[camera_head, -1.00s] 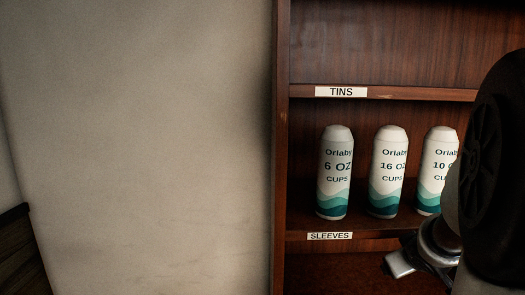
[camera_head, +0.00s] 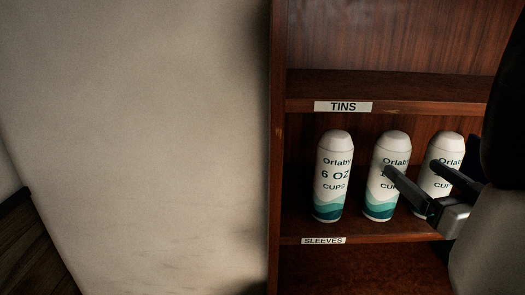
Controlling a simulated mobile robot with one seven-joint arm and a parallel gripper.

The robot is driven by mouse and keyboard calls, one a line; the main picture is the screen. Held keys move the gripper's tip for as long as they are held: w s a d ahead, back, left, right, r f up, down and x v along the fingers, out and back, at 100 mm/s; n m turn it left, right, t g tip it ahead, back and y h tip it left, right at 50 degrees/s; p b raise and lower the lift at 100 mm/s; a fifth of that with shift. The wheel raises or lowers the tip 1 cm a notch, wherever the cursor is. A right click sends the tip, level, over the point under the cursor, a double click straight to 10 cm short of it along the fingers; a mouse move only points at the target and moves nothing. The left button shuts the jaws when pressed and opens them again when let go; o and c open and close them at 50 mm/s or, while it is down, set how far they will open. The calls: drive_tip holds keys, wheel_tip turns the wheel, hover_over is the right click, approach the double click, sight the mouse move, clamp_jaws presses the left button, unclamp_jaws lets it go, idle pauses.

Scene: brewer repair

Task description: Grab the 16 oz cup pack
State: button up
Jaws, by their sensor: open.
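The 16 oz cup pack (camera_head: 380,205) is a white, rounded-top cylinder with teal waves at its base. It stands upright on the lower shelf, in the middle of three similar packs. My gripper (camera_head: 412,168) is open and empty, reaching in from the right. One finger overlaps the middle pack's label and hides its size number; the other overlaps the right pack. I cannot tell whether either finger touches a pack.
The 6 oz cup pack (camera_head: 332,195) stands to the left and another pack (camera_head: 437,183) close to the right, partly hidden by my gripper. A shelf edge labelled TINS (camera_head: 343,107) runs above; one labelled SLEEVES (camera_head: 323,240) runs below. The cabinet's side panel (camera_head: 277,190) stands left.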

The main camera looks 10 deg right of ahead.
sight(403, 161)
drive_tip(key=w+b, duration=0.1)
drive_tip(key=w, duration=0.7)
drive_tip(key=shift+d, duration=0.15)
drive_tip(key=w+b, duration=0.2)
drive_tip(key=w, duration=0.3)
drive_tip(key=shift+f, duration=0.2)
drive_tip(key=c, duration=1.8)
